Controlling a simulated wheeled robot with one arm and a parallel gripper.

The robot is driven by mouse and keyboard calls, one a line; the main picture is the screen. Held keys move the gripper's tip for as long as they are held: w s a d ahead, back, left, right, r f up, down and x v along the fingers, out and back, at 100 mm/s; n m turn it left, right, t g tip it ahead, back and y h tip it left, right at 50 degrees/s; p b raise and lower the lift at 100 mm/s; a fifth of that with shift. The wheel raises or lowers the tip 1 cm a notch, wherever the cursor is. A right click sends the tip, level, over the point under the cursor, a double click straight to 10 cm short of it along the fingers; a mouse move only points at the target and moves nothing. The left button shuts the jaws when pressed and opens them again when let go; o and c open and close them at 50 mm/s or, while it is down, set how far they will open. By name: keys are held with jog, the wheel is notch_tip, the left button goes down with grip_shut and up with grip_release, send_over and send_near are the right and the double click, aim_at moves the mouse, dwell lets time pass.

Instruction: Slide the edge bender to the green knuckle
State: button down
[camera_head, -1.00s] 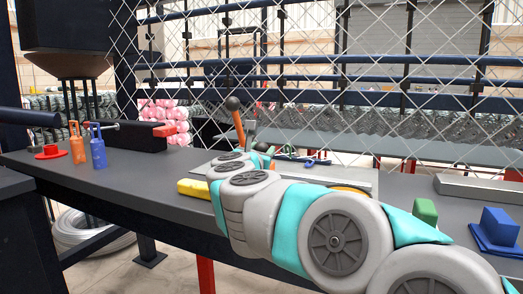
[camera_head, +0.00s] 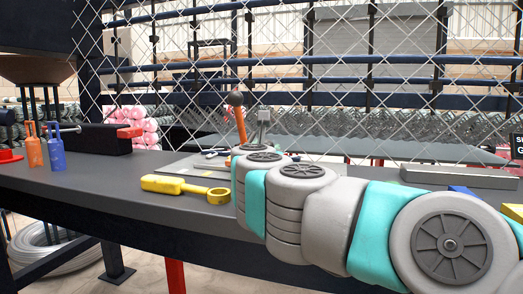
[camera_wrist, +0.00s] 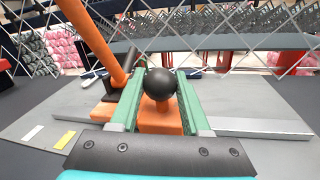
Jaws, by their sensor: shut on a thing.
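The edge bender shows in the wrist view as an orange block (camera_wrist: 158,118) with a black ball knob (camera_wrist: 161,84) on top, above a grey plate (camera_wrist: 35,128). My gripper (camera_wrist: 160,92) has its green fingers on either side of the knob and is shut on it. A tilted orange lever (camera_wrist: 92,38) rises to the left. In the head view the orange lever (camera_head: 241,126) with a dark ball end stands behind my arm, which hides the gripper and most of the bender. I cannot make out a green knuckle in either current view.
Chain-link mesh (camera_head: 330,60) stands behind the bench (camera_head: 120,175). A yellow tool (camera_head: 175,186) lies left of my arm. Orange (camera_head: 33,150) and blue (camera_head: 56,150) bottle-like items stand at far left. A grey bar (camera_wrist: 255,126) lies right of the gripper.

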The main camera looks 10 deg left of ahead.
jog(key=c, duration=0.7)
grip_release()
jog(key=shift+s, duration=0.1)
jog(key=shift+s+d+b, duration=0.15)
jog(key=shift+s, duration=1.1)
jog(key=shift+s+d+b, duration=0.15)
jog(key=shift+s+d, duration=0.05)
jog(key=shift+s, duration=1.1)
jog(key=shift+s+d+b, duration=0.15)
jog(key=shift+s, duration=1.1)
